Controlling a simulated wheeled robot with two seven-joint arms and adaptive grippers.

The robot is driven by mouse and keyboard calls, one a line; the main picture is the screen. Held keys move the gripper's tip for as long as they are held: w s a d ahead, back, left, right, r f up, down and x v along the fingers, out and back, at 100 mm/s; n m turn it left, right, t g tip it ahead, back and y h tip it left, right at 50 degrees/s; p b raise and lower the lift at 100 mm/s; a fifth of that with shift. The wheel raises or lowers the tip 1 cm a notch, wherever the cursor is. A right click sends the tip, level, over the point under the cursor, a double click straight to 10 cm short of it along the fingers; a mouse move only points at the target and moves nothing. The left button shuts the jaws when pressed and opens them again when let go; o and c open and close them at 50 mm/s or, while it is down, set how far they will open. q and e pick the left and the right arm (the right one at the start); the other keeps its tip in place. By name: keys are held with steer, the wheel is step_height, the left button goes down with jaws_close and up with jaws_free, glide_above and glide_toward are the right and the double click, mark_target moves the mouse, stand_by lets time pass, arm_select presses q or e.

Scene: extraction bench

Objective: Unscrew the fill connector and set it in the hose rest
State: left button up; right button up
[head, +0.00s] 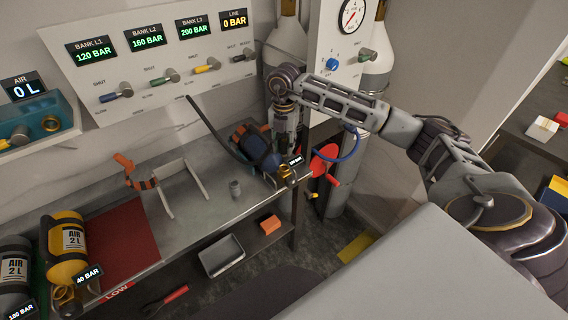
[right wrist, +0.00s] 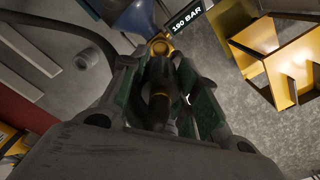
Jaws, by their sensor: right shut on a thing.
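My right gripper (head: 287,148) points down over the right end of the bench. In the right wrist view, its fingers (right wrist: 158,88) are closed around the dark fill connector (right wrist: 157,68), which has a yellow band. The connector lies up against the brass valve (right wrist: 160,45) of a blue cylinder (right wrist: 138,18); whether the threads are engaged cannot be seen. The blue cylinder (head: 262,155) lies on the bench with a black hose (head: 212,125) running beside it. A small grey cup-like holder (head: 235,188) stands left of it; I cannot tell whether this is the hose rest. My left gripper is not in view.
A red mat (head: 122,245) and a yellow cylinder (head: 63,243) are at the left. A valve panel (head: 150,62) rises behind. A grey tray (head: 221,256) and an orange block (head: 267,224) sit on the lower shelf.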

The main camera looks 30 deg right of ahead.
steer(key=shift+a, duration=0.15)
steer(key=w+a+f+b, duration=0.1)
steer(key=w+a+f, duration=0.2)
steer(key=a, duration=0.5)
steer(key=w+a+f+m+b, duration=0.1)
steer(key=w+a, duration=0.3)
steer(key=a, duration=0.5)
steer(key=shift+a+f+b, duration=0.15)
steer(key=shift+f+b, duration=0.3)
steer(key=shift+f, duration=0.45)
stand_by(0.8)
steer(key=shift+r, duration=0.1)
stand_by(0.5)
steer(key=shift+f+b, duration=0.5)
steer(key=shift+f, duration=0.6)
steer(key=shift+f+b, duration=0.3)
steer(key=shift+f, duration=0.6)
stand_by(1.9)
